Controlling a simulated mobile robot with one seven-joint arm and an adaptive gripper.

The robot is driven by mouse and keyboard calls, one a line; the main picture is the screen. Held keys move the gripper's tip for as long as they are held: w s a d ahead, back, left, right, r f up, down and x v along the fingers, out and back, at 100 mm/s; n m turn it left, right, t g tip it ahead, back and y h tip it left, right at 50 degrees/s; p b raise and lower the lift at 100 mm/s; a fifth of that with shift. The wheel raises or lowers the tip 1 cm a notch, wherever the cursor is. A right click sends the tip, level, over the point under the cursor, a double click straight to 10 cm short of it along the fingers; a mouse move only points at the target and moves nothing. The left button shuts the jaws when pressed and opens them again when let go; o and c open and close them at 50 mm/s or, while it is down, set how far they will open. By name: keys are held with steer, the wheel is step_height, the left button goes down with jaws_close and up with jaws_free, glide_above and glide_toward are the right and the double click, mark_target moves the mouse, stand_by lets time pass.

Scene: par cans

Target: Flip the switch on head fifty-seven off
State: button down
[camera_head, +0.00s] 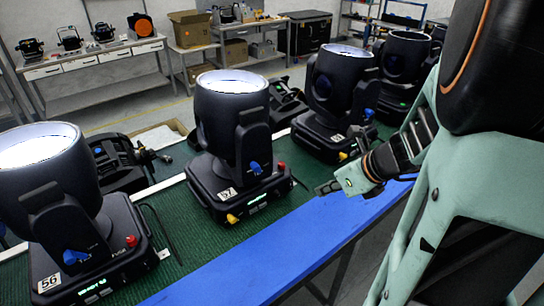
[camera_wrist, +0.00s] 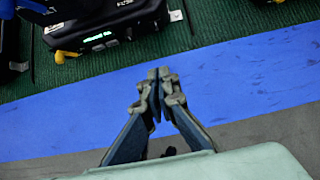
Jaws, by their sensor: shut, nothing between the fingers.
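Head fifty-seven (camera_head: 232,110) is a black lamp head with a lit top, standing on a green mat in the middle of the head view. Its base carries a white 57 label (camera_head: 227,194), a yellow knob or switch (camera_head: 232,218), a green lit display and a blue knob (camera_head: 256,168) on the yoke. In the wrist view, a base with a yellow part (camera_wrist: 62,57) and a lit display (camera_wrist: 98,36) shows at upper left. My gripper (camera_head: 322,188) is shut and empty, right of head fifty-seven and apart from it. In the wrist view its fingertips (camera_wrist: 157,76) meet over the blue strip.
Head 56 (camera_head: 45,180) stands at left, with a red part (camera_head: 131,241) on its base. Another lit head (camera_head: 340,85) stands behind to the right, near my arm. A blue strip (camera_head: 270,255) runs along the bench front. Dark cases lie behind the heads.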

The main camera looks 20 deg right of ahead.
mark_target(290, 186)
steer(key=b+x, duration=0.2)
steer(key=x, duration=0.8)
steer(key=shift+w+a+f+b, duration=0.1)
steer(key=shift+f+b, duration=0.2)
steer(key=shift+f, duration=0.05)
steer(key=shift+w+a+r+p, duration=0.1)
steer(key=shift+w+a+p, duration=0.15)
steer(key=shift+w, duration=0.35)
steer(key=shift+w+a+r+p, duration=0.1)
steer(key=shift+w+a+p, duration=0.1)
steer(key=shift+w, duration=0.4)
steer(key=shift+w+a+f, duration=0.15)
steer(key=shift+w+a, duration=0.05)
steer(key=shift+w, duration=0.35)
